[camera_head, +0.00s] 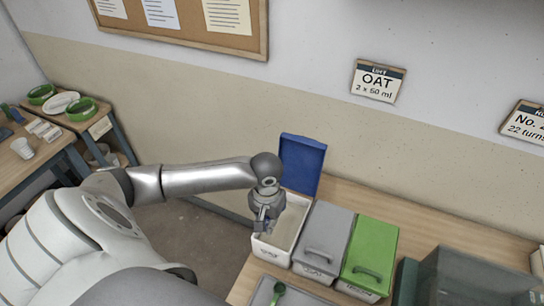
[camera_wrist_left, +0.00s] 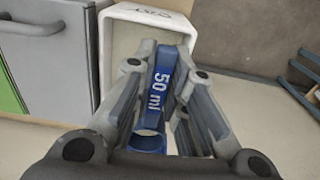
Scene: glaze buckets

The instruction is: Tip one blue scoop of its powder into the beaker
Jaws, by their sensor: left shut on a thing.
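My left gripper (camera_head: 265,215) is shut on a blue scoop (camera_wrist_left: 160,85) marked "50 ml". The fingers hold it from both sides of the handle in the left wrist view. The gripper is over the open white bin (camera_head: 285,258) with the raised blue lid (camera_head: 302,163). The bin also shows in the left wrist view (camera_wrist_left: 124,45). Whether the scoop holds powder cannot be told. A small white cup (camera_head: 22,149), possibly the beaker, stands on the far left table. My right gripper is not in view.
A grey-lidded bin (camera_head: 325,232) and a green-lidded bin (camera_head: 371,250) stand closed to the right. A green scoop (camera_head: 278,291) lies in front. A clear box (camera_head: 465,275) is at the lower right. Floor separates the two tables.

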